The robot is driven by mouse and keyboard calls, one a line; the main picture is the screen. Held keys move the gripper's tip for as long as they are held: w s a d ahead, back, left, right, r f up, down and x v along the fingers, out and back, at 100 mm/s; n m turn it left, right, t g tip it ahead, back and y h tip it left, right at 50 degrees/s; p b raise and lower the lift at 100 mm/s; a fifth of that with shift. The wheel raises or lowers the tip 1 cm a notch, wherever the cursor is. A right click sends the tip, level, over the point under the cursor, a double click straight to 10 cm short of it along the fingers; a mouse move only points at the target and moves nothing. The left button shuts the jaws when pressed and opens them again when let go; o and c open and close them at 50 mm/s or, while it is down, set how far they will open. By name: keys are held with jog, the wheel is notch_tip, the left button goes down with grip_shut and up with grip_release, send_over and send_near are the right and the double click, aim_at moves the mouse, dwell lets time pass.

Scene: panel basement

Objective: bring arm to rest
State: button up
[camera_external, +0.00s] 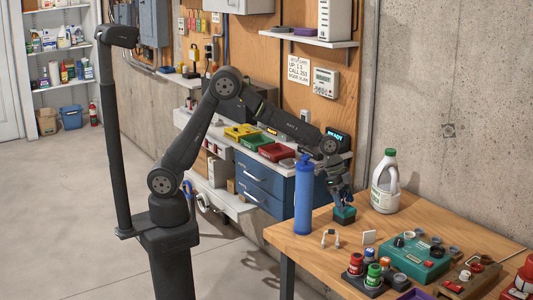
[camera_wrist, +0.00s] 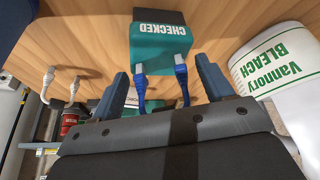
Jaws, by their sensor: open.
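My gripper (camera_external: 341,190) points down over the left part of the wooden workbench (camera_external: 335,262). A small teal and dark box (camera_external: 344,215) stands on the bench just below it. In the wrist view my gripper (camera_wrist: 163,82) has its two dark fingers spread wide apart. The teal box (camera_wrist: 160,45), lettered "CHECKED", shows beyond the fingers, with two blue prong-like parts reaching toward the gripper between them. Nothing is visibly clamped. I cannot tell the exact gap between fingers and box.
A tall blue cylinder (camera_external: 303,200) stands close left of my gripper. A white bleach bottle (camera_external: 385,184) stands close right; it also shows in the wrist view (camera_wrist: 275,58). A green case (camera_external: 415,260) and red-topped items crowd the front right. Open floor (camera_external: 70,190) lies left.

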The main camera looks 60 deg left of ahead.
aim_at(345, 189)
jog(key=shift+r, duration=1.7)
